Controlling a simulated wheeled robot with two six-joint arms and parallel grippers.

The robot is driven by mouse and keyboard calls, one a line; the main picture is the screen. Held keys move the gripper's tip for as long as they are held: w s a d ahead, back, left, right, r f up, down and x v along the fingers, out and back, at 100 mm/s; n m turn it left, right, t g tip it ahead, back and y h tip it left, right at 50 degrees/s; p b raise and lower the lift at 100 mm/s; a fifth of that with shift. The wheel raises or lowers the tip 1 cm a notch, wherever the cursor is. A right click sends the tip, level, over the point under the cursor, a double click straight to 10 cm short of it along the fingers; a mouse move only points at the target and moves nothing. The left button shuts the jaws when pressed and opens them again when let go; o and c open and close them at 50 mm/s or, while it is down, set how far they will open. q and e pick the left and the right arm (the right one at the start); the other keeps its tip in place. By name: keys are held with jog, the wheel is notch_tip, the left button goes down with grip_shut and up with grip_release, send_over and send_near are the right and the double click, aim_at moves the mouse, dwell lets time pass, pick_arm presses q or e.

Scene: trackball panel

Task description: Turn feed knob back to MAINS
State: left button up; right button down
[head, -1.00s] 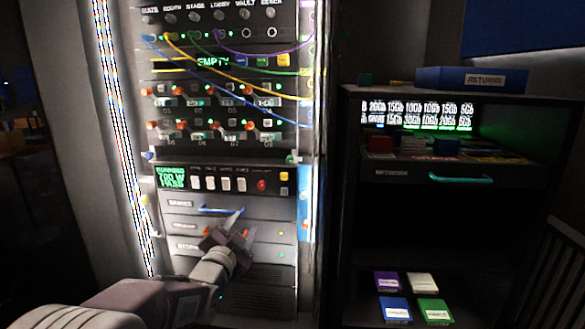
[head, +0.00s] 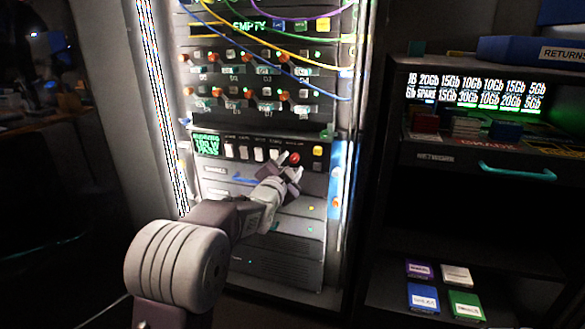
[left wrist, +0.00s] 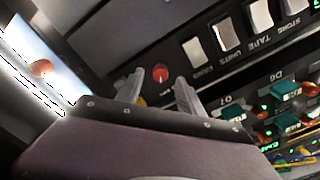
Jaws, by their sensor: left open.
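A round red knob (head: 294,158) sits at the right of the row of white switches on the rack's dark control strip. Its label is too small to read, and I cannot tell its setting. My left gripper (head: 287,166) is in front of the strip, just below the knob. The left wrist view shows the knob (left wrist: 160,73) between the spread fingertips of my left gripper (left wrist: 160,79). The jaws are open and empty. I cannot tell whether a finger touches the knob. My right gripper is in neither view.
White switches (head: 258,154) are left of the knob and a yellow button (head: 317,151) is right of it. A green display (head: 206,144) is at the strip's left end. Cables (head: 290,62) hang above. A dark cabinet (head: 440,157) stands to the right.

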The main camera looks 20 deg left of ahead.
pick_arm(q)
jog(key=shift+w, duration=1.1)
grip_shut()
jog(key=shift+r, duration=0.1)
jog(key=n+p, duration=0.2)
jog(key=n, duration=0.3)
jog(key=shift+r+p, duration=0.1)
jog(key=shift+p, duration=0.25)
jog(key=n+p, duration=0.1)
jog(key=n, duration=0.2)
jog(key=shift+p, duration=0.35)
jog(key=shift+n+p, duration=0.7)
jog(key=shift+n, duration=1.3)
